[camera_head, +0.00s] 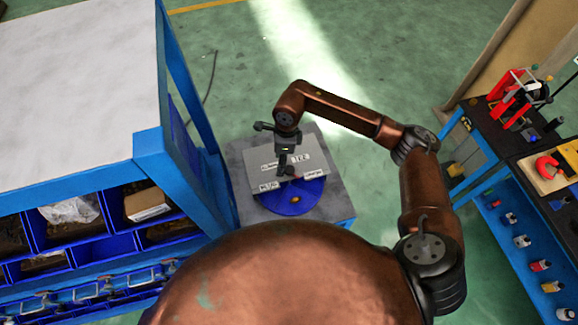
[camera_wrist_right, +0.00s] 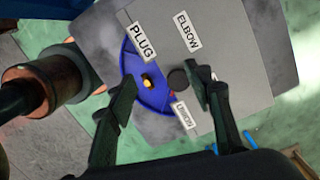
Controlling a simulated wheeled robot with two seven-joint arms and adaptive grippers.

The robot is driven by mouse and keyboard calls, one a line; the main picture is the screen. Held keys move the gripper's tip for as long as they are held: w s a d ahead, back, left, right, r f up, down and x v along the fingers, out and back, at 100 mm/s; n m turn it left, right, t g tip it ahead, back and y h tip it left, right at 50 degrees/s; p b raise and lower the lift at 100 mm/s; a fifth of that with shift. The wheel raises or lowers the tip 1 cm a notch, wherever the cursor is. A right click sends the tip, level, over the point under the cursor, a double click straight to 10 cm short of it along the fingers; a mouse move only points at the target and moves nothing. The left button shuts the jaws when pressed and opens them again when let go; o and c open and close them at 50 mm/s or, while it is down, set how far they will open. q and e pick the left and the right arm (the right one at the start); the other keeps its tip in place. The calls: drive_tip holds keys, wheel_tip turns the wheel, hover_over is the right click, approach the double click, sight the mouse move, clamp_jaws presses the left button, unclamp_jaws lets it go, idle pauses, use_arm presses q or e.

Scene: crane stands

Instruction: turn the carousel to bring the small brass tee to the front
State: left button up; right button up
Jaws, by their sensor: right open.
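The carousel is a blue disc (camera_head: 290,205) on a grey stand, mostly under a grey cover plate (camera_head: 318,156). Labels on the plate read TEE, ELBOW, PLUG and one that looks like UNION. One small brass piece (camera_head: 295,199) lies on the bare front part of the disc; it also shows in the wrist view (camera_wrist_right: 148,82) near the PLUG label. Its type is too small to tell. A dark round knob (camera_wrist_right: 177,79) stands by the plate. My right gripper (camera_head: 283,166) is over the plate, open, with its fingers (camera_wrist_right: 160,73) either side of the knob. Anything under the plate is hidden.
A blue rack with bins (camera_head: 80,228) and a white top (camera_head: 75,85) stands close on the left of the stand (camera_head: 340,208). A blue bench with tools (camera_head: 520,225) is on the right.

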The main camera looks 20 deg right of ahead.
sight(289, 169)
drive_tip(key=d, duration=0.1)
drive_tip(key=w+d+h, duration=0.1)
drive_tip(key=d, duration=0.1)
drive_tip(key=shift+d, duration=0.2)
wheel_tip(289, 169, down, 6)
drive_tip(key=shift+r+p, duration=0.1)
drive_tip(key=shift+p, duration=1)
drive_tip(key=shift+f, duration=0.8)
drive_tip(key=shift+c, duration=0.4)
clamp_jaws()
